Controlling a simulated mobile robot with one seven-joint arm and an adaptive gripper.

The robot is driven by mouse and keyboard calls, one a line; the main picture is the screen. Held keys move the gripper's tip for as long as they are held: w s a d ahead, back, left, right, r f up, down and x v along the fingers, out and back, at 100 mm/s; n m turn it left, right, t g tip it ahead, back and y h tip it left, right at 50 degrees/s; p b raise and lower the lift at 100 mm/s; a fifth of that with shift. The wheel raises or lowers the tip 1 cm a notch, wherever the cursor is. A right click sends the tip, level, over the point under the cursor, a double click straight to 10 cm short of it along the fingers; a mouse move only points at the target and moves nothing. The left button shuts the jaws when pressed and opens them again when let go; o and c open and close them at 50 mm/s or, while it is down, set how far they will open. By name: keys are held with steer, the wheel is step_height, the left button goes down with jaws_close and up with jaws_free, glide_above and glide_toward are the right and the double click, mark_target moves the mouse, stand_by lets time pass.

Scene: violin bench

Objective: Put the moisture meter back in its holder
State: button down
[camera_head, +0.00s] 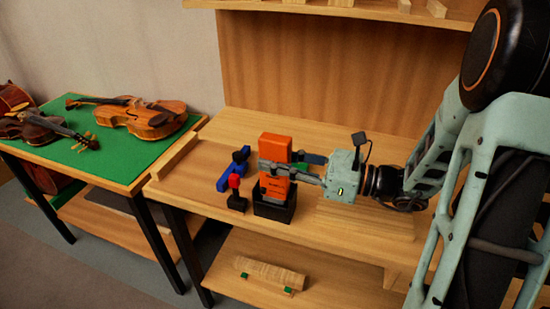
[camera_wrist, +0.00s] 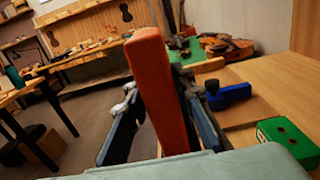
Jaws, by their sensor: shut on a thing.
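The orange moisture meter (camera_head: 275,148) stands about upright, with its lower part at the black holder (camera_head: 273,208) on the bench. I cannot tell how deep it sits in the holder. My gripper (camera_head: 277,168) comes from the right and is shut on the meter, one finger across its near face. In the wrist view the meter (camera_wrist: 159,90) rises slightly tilted between the two fingers of my gripper (camera_wrist: 158,110). The holder is not clearly seen in the wrist view.
A small black item with a red top (camera_head: 235,183) stands left of the holder, and a blue tool (camera_head: 226,176) lies behind it. A green block (camera_wrist: 288,140) is close in the wrist view. Violins (camera_head: 146,117) lie on the green-topped table (camera_head: 100,165) at left. The bench's right front is clear.

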steer(key=shift+f+b, duration=0.7)
steer(key=shift+f, duration=0.5)
steer(key=c, duration=1.6)
jaws_free()
